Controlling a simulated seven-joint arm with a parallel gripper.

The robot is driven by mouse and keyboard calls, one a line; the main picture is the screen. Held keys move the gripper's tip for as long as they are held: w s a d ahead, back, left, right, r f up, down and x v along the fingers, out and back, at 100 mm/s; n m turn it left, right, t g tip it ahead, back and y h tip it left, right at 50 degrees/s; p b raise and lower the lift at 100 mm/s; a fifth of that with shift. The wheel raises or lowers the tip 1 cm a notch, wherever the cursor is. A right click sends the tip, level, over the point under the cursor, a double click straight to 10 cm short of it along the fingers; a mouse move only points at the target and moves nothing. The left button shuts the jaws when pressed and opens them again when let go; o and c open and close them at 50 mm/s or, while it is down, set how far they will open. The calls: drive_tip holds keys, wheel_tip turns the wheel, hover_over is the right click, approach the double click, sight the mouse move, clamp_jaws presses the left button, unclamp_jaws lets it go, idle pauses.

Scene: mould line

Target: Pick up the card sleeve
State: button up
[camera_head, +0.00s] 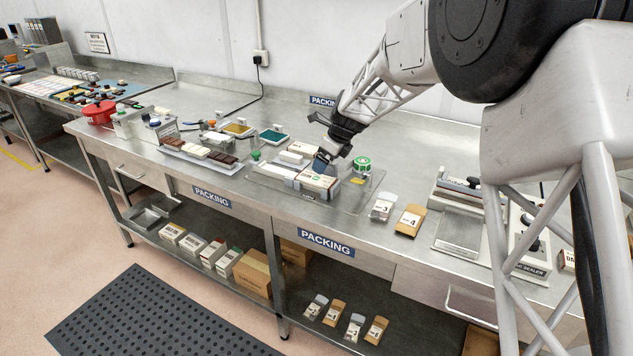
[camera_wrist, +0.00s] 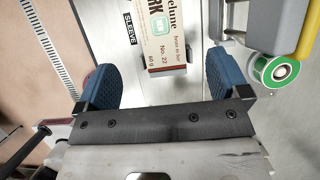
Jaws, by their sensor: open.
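The card sleeve (camera_wrist: 166,38) is a flat-sided cream and brown printed box marked "No. 22" and "60 g". In the wrist view it is at top centre, just ahead of the gap between my fingers. My gripper (camera_wrist: 160,70) is open, with one blue-padded finger to each side of the sleeve's line. In the head view my gripper (camera_head: 322,165) is close above the sleeve and partly hides it. I cannot tell whether they touch.
A "SLEEVE" label (camera_wrist: 130,29) is left of the sleeve. A green tape roll (camera_head: 362,163) is close on the right. Chocolate bars (camera_head: 208,154) lie left of the tray. A small white pack (camera_head: 383,207) and a brown pack (camera_head: 410,220) lie right of it.

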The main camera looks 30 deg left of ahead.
sight(318, 179)
drive_tip(key=shift+x, duration=1.3)
drive_tip(key=shift+f, duration=0.1)
drive_tip(key=shift+x, duration=2.5)
drive_tip(key=shift+c, duration=0.2)
drive_tip(key=c, duration=0.9)
